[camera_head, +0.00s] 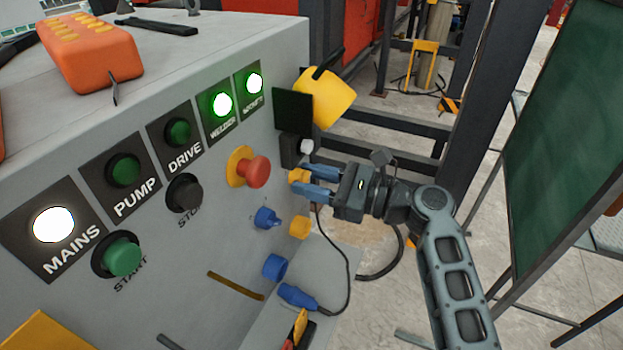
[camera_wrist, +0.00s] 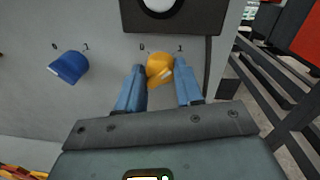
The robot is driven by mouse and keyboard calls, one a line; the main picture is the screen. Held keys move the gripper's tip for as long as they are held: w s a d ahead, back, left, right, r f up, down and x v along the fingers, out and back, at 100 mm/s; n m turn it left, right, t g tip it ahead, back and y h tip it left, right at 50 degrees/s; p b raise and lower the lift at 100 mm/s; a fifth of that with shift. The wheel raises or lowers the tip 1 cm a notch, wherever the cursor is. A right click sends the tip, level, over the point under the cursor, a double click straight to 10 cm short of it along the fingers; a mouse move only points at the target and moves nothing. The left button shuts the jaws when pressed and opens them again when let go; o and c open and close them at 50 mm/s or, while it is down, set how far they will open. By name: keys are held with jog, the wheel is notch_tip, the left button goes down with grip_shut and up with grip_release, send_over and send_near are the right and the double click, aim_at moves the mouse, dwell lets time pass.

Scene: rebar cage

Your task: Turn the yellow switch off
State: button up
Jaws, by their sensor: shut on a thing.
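The yellow switch (camera_wrist: 159,68) is a rotary knob on the grey panel, with a pale mark on its face and the labels 0 at its left and 1 at its right. My gripper (camera_wrist: 160,88) has its two blue fingers on either side of the knob and is shut on it. In the head view my gripper (camera_head: 308,183) reaches the panel from the right, and the yellow switch (camera_head: 298,176) shows partly behind the fingers. The knob's mark looks tilted; its exact setting is hard to tell.
A blue knob (camera_wrist: 69,66) sits left of the yellow one. A red stop button (camera_head: 257,172) is close to my fingers. Yellow (camera_head: 301,227) and blue (camera_head: 274,266) sockets are below. A black box with a white lamp (camera_head: 306,147) is just above. Green lamps (camera_head: 221,104) are lit.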

dwell(0.3)
jog(key=n+b, duration=0.4)
jog(key=n, duration=0.2)
jog(key=n+h+b, duration=0.1)
jog(key=n+b, duration=0.3)
jog(key=n, duration=0.3)
jog(key=shift+n+t, duration=0.3)
jog(key=shift+s+n+b, duration=0.1)
jog(key=shift+n+b, duration=1.55)
jog(key=shift+n, duration=0.15)
jog(key=shift+r, duration=0.1)
jog(key=o, duration=1)
